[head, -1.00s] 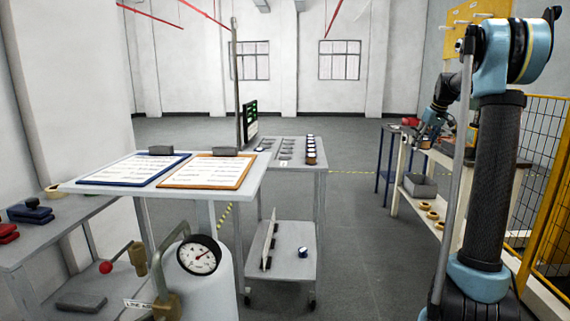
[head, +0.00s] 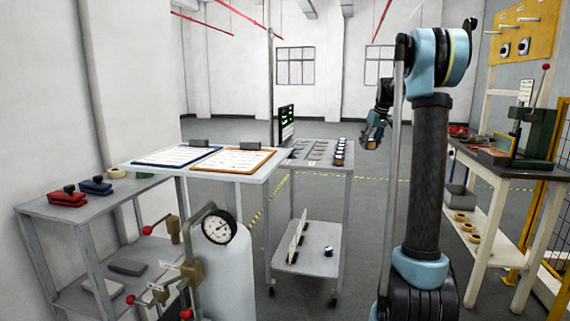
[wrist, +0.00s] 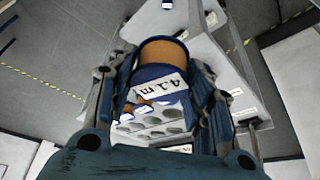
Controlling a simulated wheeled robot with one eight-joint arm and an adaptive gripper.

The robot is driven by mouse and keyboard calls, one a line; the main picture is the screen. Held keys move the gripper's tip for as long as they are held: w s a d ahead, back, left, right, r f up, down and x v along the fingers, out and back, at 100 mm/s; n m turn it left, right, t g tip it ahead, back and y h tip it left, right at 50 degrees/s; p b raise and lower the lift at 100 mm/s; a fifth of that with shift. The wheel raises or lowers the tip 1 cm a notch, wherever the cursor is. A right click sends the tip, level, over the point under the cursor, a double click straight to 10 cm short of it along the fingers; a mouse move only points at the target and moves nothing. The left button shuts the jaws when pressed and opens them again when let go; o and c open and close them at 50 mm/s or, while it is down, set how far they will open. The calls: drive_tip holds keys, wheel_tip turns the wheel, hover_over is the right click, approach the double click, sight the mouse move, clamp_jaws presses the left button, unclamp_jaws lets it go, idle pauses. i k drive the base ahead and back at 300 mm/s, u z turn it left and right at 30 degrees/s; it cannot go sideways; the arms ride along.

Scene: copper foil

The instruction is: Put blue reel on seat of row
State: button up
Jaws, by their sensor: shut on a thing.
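My gripper (wrist: 160,76) is shut on a reel with copper winding (wrist: 163,52) and blue flanges; its white label reads "4.1 m". In the head view my gripper (head: 375,138) hangs beside the far right corner of the grey cart (head: 345,172), and the reel in it is small and partly hidden. The cart top has rows of round seats (head: 312,150). Several reels (head: 340,150) stand in a row along its right side. In the wrist view seats (wrist: 155,126) show beyond the held reel, partly covered by it and the fingers.
A blue-and-white reel (head: 328,251) lies on the cart's lower shelf. A raised table with clipboards (head: 235,160) and a gauge cylinder (head: 219,227) are nearer. A workbench (head: 500,172) stands right. Floor behind the cart is clear.

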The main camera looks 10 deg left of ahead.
sight(315, 158)
drive_tip(key=u, duration=0.45)
drive_tip(key=i, duration=1)
drive_tip(key=z, duration=0.05)
